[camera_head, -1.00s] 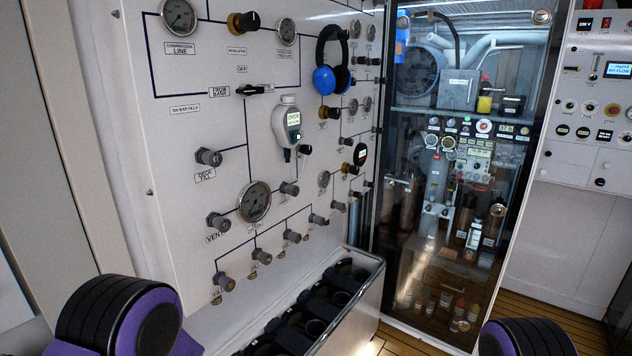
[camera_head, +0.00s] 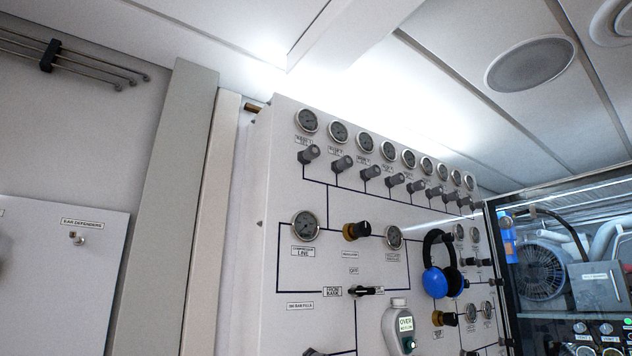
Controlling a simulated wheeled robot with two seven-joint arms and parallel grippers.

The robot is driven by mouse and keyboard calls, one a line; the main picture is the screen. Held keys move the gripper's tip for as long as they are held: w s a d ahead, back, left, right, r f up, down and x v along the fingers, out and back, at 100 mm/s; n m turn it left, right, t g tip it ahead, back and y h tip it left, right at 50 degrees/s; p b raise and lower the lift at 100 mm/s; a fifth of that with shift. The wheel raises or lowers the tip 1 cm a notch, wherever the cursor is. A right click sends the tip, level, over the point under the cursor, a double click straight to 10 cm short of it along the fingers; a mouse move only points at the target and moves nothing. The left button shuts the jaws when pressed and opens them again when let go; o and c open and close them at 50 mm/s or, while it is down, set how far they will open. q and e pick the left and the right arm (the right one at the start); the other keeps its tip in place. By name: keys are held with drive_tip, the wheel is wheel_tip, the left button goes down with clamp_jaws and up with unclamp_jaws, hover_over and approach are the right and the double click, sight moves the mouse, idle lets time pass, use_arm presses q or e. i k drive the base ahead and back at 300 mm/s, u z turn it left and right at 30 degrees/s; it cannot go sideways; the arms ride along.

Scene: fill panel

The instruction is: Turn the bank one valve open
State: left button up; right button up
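The white fill panel (camera_head: 290,190) stands in the middle of the head view. Along its top is a row of round gauges, with a row of grey valve knobs below them. The leftmost grey knob (camera_head: 309,154) sits under the leftmost gauge (camera_head: 307,120). A second knob (camera_head: 343,163) is to its right. Small labels sit between gauges and knobs, but their text is too small to read surely, so I cannot tell which is bank one. Whether each valve is open or closed does not show. Neither gripper is in view.
Blue ear defenders (camera_head: 436,266) hang on the panel's right side. A glass-fronted cabinet (camera_head: 560,265) stands at right. A white board (camera_head: 60,275) is at left.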

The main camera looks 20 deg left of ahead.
sight(313, 151)
drive_tip(key=z, duration=1.95)
drive_tip(key=i, duration=1.55)
drive_tip(key=u, duration=3.75)
